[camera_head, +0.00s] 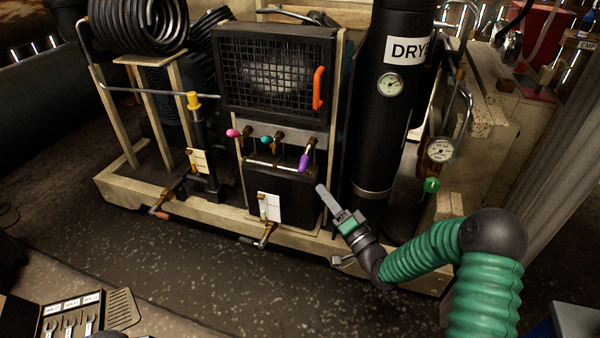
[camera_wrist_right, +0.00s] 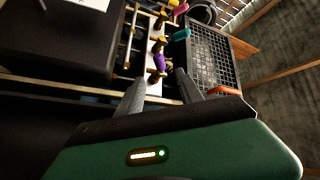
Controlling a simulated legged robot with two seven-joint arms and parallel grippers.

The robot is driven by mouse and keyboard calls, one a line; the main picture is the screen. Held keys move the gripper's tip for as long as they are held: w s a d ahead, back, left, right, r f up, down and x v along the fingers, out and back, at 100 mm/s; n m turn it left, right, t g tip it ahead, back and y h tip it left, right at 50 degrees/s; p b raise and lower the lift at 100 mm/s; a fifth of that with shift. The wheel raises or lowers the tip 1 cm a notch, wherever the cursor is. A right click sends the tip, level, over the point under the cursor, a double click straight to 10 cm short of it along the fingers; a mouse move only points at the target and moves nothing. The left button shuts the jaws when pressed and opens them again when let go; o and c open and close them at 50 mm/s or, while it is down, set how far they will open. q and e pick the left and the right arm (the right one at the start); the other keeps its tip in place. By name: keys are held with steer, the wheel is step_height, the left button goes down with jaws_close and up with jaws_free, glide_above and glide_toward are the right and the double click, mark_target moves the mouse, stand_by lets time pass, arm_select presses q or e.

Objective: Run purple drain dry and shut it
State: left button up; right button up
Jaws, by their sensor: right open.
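The purple drain handle (camera_head: 304,162) is the rightmost of three coloured valve handles on the pale strip below the black grille. It hangs downward at a slight slant. In the right wrist view the purple handle (camera_wrist_right: 160,62) shows just beyond the fingertips, roughly between them. My right gripper (camera_head: 323,188) is to the right of and a little below the handle, pointing up and left, apart from it. In the wrist view its fingers (camera_wrist_right: 158,77) are spread with nothing between them. Whether the drain is running cannot be seen. My left gripper is not in view.
Beside the purple handle are a teal handle (camera_head: 266,139) and a pink handle (camera_head: 233,132). An orange handle (camera_head: 319,88) is above, on the grille's edge. The black dryer column (camera_head: 375,140) stands close on the right. A wooden frame rail (camera_head: 330,244) runs below.

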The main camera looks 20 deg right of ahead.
mark_target(303, 165)
steer(key=b+x, duration=0.1)
steer(key=x, duration=0.3)
steer(key=b+x, duration=0.2)
steer(key=x, duration=0.1)
steer(key=b+x, duration=0.2)
steer(key=x, duration=0.2)
steer(key=shift+w+f, duration=0.2)
steer(key=shift+w, duration=0.2)
steer(key=shift+w+a+r, duration=0.1)
steer(key=shift+w+r, duration=0.15)
steer(key=shift+w, duration=0.15)
jaws_close()
